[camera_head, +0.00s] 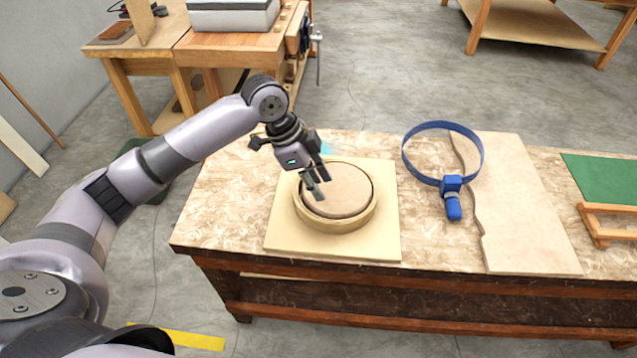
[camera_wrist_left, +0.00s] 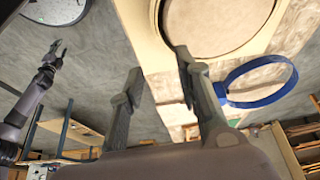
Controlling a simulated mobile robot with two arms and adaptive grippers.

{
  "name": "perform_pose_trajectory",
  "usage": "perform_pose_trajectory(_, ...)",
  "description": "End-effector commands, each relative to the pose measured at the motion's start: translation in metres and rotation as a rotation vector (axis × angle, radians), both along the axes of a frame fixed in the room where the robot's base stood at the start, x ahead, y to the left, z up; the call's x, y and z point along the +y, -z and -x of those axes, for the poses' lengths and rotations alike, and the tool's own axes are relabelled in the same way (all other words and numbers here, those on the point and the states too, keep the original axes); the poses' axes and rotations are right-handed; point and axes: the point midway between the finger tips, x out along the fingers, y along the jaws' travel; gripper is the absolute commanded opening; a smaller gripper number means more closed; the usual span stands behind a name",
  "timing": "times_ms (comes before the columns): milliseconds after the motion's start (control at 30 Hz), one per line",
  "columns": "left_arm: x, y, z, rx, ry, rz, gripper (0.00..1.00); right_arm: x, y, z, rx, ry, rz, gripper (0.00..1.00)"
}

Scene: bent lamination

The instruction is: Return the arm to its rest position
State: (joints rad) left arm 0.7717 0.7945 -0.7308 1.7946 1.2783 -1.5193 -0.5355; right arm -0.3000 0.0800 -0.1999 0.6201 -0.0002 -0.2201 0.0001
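My left arm reaches in from the left in the head view. Its gripper (camera_head: 319,184) hangs tilted over the left part of the round form. In the left wrist view the two fingers (camera_wrist_left: 158,62) stand apart with nothing between them, so it is open and empty. The round form, a pale ring (camera_head: 354,223) around a disc (camera_head: 345,190), sits on a square board (camera_head: 283,238) on the workbench. I cannot tell whether the fingertips touch the form. In the left wrist view another arm with a small gripper (camera_wrist_left: 57,50), apparently my right, shows at the left, away from the form.
A blue band clamp (camera_head: 453,185) lies right of the form, partly over a wavy-edged panel (camera_head: 525,220). A green sheet (camera_head: 606,178) and a wooden frame (camera_head: 601,224) are at the far right. Another bench (camera_head: 225,48) stands behind. The workbench's front left corner (camera_head: 205,228) is bare.

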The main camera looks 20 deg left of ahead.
Motion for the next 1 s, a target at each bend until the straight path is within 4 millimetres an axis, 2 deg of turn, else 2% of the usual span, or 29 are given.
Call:
perform_pose_trajectory(367, -0.001, 0.001, 0.000, 0.001, 0.000, 0.000, 0.31, 0.000, 0.000, 0.000, 0.000, 0.000, 0.000, 0.40)
perform_pose_trajectory(467, -0.008, 0.010, 0.006, 0.004, 0.000, 0.001, 0.31, 0.000, 0.000, 0.000, 0.000, 0.000, 0.000, 0.40)
perform_pose_trajectory(567, -0.025, 0.030, 0.022, 0.007, -0.009, 0.007, 0.31, 0.000, 0.000, 0.000, 0.000, 0.000, 0.000, 0.40)
perform_pose_trajectory(700, -0.056, 0.065, 0.055, 0.004, -0.072, 0.027, 0.31, 0.000, 0.000, 0.000, 0.000, 0.001, 0.000, 0.40)
perform_pose_trajectory(800, -0.072, 0.084, 0.080, 0.000, -0.155, 0.049, 0.31, 0.001, 0.000, 0.000, 0.000, 0.001, -0.001, 0.40)
perform_pose_trajectory(900, -0.080, 0.098, 0.105, 0.000, -0.268, 0.070, 0.31, 0.001, 0.000, 0.000, 0.000, 0.001, -0.001, 0.40)
perform_pose_trajectory(1000, -0.078, 0.109, 0.130, 0.007, -0.408, 0.081, 0.31, 0.001, 0.000, 0.000, 0.000, 0.001, -0.001, 0.40)
